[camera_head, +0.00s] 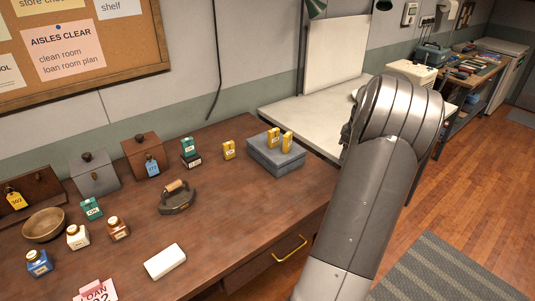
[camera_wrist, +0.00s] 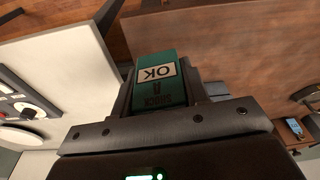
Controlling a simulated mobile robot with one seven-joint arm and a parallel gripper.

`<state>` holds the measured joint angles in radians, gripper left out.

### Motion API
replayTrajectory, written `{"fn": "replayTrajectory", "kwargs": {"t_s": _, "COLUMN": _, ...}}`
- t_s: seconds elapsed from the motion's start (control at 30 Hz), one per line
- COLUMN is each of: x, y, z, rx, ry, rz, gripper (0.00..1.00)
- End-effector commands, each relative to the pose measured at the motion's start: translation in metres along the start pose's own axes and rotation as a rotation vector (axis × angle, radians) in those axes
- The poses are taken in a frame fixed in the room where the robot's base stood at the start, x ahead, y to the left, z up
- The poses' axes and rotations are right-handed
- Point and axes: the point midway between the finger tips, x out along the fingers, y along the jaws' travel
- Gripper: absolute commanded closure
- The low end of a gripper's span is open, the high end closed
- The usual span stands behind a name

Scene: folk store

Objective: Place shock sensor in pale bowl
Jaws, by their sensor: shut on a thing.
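The shock sensor, a teal block with a white OK label (camera_wrist: 157,85), is between the fingers of my gripper (camera_wrist: 160,98) in the wrist view. My gripper is shut on it, and its lettering appears upside down. In the head view my arm hides the gripper and the held sensor. A pale round dish (camera_wrist: 18,137), which may be the pale bowl, is cut by the left edge of the wrist view, apart from the gripper. In the head view a pale rounded edge (camera_head: 355,94) shows beside my arm on the white table; I cannot tell what it is.
The white table (camera_head: 300,108) adjoins the brown desk (camera_head: 225,205). The desk holds a grey box (camera_head: 272,158) with yellow blocks, an iron (camera_head: 177,198), a wooden bowl (camera_head: 44,226) and several small bottles and blocks. A white panel (camera_head: 335,55) stands behind the white table.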

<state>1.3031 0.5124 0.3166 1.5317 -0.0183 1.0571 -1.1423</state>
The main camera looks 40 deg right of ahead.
Motion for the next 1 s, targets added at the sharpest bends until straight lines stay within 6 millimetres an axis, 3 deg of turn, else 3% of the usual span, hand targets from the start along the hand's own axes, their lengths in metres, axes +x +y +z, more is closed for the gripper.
{"fn": "replayTrajectory", "kwargs": {"t_s": 0.23, "x": -0.011, "y": 0.001, "z": -0.001, "rx": 0.0, "ry": 0.0, "rz": 0.002, "gripper": 0.82}}
{"fn": "replayTrajectory", "kwargs": {"t_s": 0.67, "x": -0.112, "y": 0.001, "z": -0.016, "rx": 0.0, "ry": 0.0, "rz": 0.004, "gripper": 0.82}}
{"fn": "replayTrajectory", "kwargs": {"t_s": 1.0, "x": -0.099, "y": -0.027, "z": -0.088, "rx": -0.063, "ry": -0.001, "rz": -0.011, "gripper": 0.82}}
